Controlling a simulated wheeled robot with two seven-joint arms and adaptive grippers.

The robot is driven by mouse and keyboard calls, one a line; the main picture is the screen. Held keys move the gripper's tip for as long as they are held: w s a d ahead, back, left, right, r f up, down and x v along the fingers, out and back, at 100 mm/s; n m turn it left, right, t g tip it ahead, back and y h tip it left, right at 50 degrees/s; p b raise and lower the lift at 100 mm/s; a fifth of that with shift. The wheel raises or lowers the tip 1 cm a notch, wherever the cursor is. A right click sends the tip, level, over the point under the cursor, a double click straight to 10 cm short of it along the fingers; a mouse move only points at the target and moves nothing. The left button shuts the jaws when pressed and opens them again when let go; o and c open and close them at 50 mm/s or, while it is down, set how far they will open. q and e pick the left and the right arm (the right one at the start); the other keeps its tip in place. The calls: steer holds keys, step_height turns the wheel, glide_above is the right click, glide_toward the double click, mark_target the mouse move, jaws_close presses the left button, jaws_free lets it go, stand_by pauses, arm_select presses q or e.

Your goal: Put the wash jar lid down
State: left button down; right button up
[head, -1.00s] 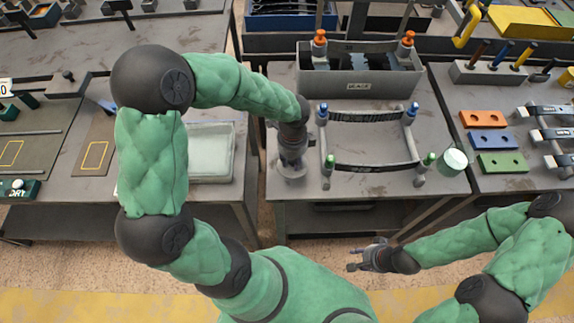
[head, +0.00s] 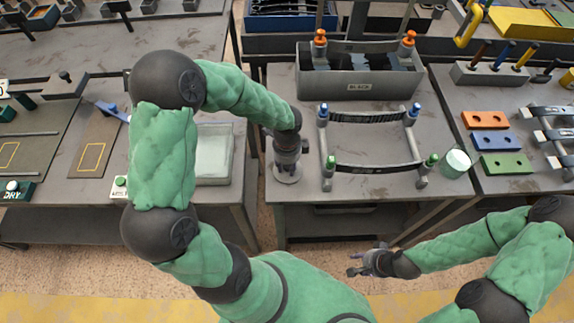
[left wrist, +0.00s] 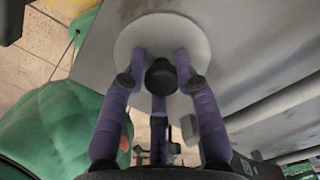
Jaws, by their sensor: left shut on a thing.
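The lid is a pale round disc with a black knob in the left wrist view (left wrist: 160,42). It also shows in the head view (head: 288,177), near the front left of the middle table (head: 300,190). My left gripper (head: 287,160) points down over it, its purple fingers (left wrist: 160,75) shut around the knob. I cannot tell whether the lid touches the table. My right gripper (head: 364,262) is empty in front of the table, its fingers spread.
A rack frame with blue and green posts (head: 372,168) stands right of the lid. A round pale jar (head: 457,163) is at the table's right edge. A grey bin labelled BLACK (head: 358,84) stands behind. A clear basin (head: 213,155) is on the left table, across a gap.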

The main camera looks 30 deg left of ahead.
arm_select(q)
steer(key=c, duration=0.9)
jaws_free()
step_height(320, 180, up, 12)
steer(key=p, duration=0.3)
steer(key=shift+r+p, duration=0.1)
steer(key=shift+p, duration=0.3)
